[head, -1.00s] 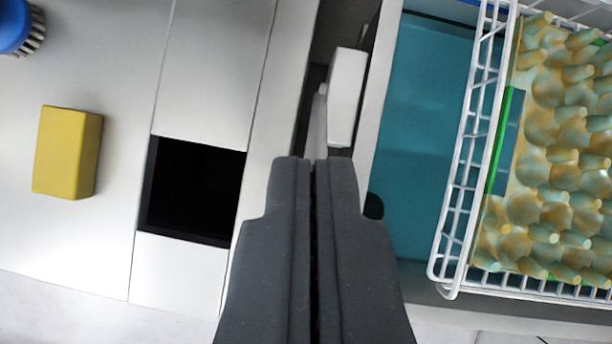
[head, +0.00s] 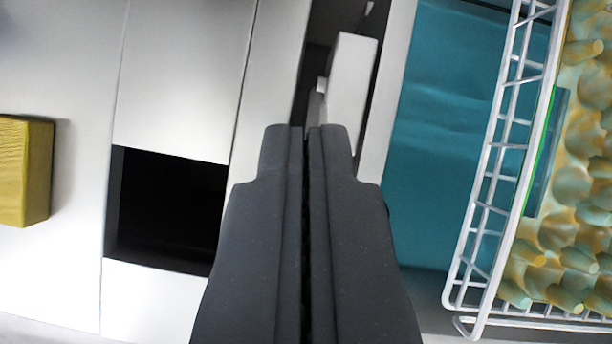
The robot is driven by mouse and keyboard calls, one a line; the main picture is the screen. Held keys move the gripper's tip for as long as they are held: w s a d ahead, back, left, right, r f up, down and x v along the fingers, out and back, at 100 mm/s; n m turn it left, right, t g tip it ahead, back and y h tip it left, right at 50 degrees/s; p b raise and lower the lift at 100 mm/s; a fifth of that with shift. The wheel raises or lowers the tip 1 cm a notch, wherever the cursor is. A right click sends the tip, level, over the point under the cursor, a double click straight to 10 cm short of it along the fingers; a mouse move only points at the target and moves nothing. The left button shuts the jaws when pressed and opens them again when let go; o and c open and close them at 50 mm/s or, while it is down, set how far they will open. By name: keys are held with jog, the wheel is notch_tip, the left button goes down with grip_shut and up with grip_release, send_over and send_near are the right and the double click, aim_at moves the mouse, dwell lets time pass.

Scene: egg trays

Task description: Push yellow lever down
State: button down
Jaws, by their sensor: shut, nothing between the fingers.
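My gripper (head: 308,130) is shut with nothing between its dark grey fingers. It points up the picture, its tips over a narrow dark slot in the light grey surface. A white block-shaped part (head: 352,90) stands in that slot just beyond and right of the tips, with a thin grey bar (head: 316,103) beside it. I cannot tell whether the tips touch either one. No yellow lever can be made out. The only plainly yellow thing is a block (head: 25,170) on the grey surface at the left edge, well apart from my gripper.
A dark square opening (head: 168,210) lies left of my gripper. On the right, a white wire basket (head: 484,185) holds an egg tray (head: 572,190) above a teal surface (head: 440,150). The grey surface (head: 60,80) at the upper left is clear.

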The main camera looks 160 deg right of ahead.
jog(key=shift+s+d+f+p, duration=0.1)
jog(key=shift+s+f, duration=0.3)
jog(key=shift+f, duration=0.2)
jog(key=shift+s+a+f+p, duration=0.15)
jog(key=shift+s+f, duration=0.2)
jog(key=shift+f, duration=0.25)
jog(key=shift+s+d+f+p, duration=0.15)
jog(key=shift+s+f, duration=0.25)
jog(key=shift+f, duration=0.2)
jog(key=shift+f, duration=0.1)
